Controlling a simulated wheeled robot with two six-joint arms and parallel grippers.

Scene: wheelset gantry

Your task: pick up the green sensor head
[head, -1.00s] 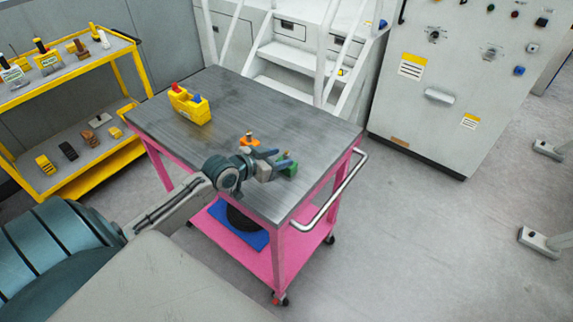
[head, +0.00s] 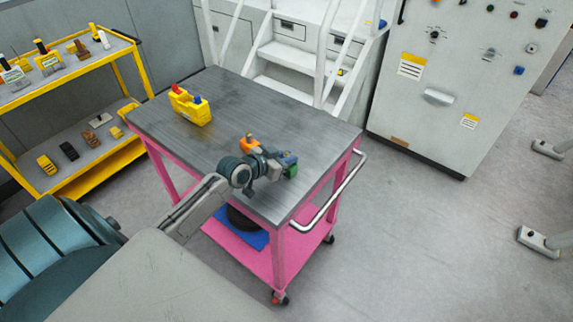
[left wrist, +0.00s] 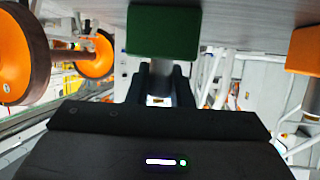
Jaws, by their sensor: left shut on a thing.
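The green sensor head (head: 291,171) is at the right part of the pink cart's grey top (head: 232,150). It also shows in the left wrist view as a green block (left wrist: 163,32) with a pale grey stem. My left gripper (head: 283,163) is at the green sensor head, and its dark fingers (left wrist: 160,84) are shut on the stem. I cannot tell whether the head still touches the cart top. My right gripper is not in view.
An orange part (head: 250,142) stands close behind my left gripper; an orange block also shows in the wrist view (left wrist: 304,50). A yellow caddy (head: 189,106) stands at the cart's far left. A yellow shelf cart (head: 75,190) is at left, a grey cabinet (head: 455,90) at right.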

